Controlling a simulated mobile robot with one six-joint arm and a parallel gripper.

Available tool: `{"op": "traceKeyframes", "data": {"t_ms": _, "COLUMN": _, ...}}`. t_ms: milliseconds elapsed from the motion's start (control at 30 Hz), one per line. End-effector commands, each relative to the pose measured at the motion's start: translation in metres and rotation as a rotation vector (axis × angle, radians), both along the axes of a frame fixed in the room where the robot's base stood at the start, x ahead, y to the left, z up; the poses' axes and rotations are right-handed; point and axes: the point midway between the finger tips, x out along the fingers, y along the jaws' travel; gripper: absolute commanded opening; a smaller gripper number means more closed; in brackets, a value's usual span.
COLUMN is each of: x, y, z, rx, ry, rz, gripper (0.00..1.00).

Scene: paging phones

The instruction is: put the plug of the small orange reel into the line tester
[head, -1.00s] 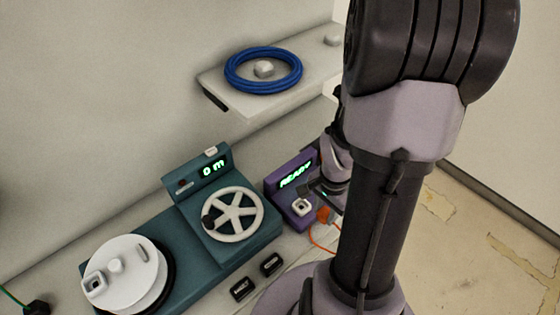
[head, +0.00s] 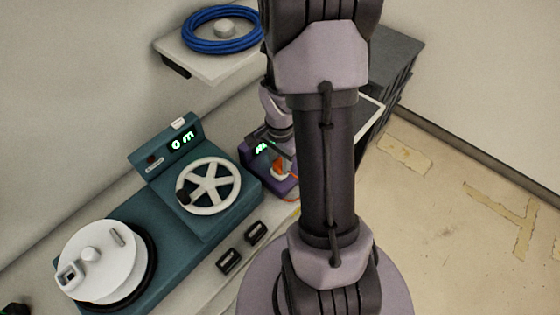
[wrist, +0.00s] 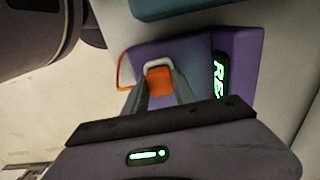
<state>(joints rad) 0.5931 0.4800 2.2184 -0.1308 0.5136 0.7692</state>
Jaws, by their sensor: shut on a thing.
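The line tester is a purple box with a green lit display (head: 262,147); its purple body (head: 286,187) is partly behind my arm. In the wrist view its purple face (wrist: 196,62) carries a white-rimmed socket (wrist: 158,63). My gripper (wrist: 159,88) is shut on the orange plug (wrist: 160,82), which also shows in the head view (head: 279,170). The plug is in line with the socket and covers most of it, at or very near the rim; I cannot tell how deep it sits. An orange cord (wrist: 122,72) loops beside it. The small orange reel is not visible.
A teal machine (head: 150,235) with a spoked wheel (head: 209,186) and a white drum (head: 98,265) stands left of the tester. Two black blocks (head: 229,261) lie in front. A blue coil (head: 222,30) rests on a wall shelf (head: 205,68).

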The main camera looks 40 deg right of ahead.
Motion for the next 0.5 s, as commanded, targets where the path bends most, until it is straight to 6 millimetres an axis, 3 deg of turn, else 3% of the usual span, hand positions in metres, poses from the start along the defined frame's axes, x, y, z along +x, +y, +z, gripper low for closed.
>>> {"op": "traceKeyframes", "data": {"t_ms": 33, "x": 0.0, "y": 0.0, "z": -0.001, "rx": 0.0, "ry": 0.0, "rz": 0.0, "gripper": 0.36}}
{"op": "traceKeyframes", "data": {"t_ms": 133, "x": 0.0, "y": 0.0, "z": 0.0, "rx": 0.0, "ry": 0.0, "rz": 0.0, "gripper": 0.54}}
{"op": "traceKeyframes", "data": {"t_ms": 400, "x": 0.0, "y": 0.0, "z": 0.0, "rx": 0.0, "ry": 0.0, "rz": 0.0, "gripper": 0.54}}
{"op": "traceKeyframes", "data": {"t_ms": 500, "x": 0.0, "y": 0.0, "z": 0.011, "rx": 0.0, "ry": 0.0, "rz": 0.0, "gripper": 0.54}}
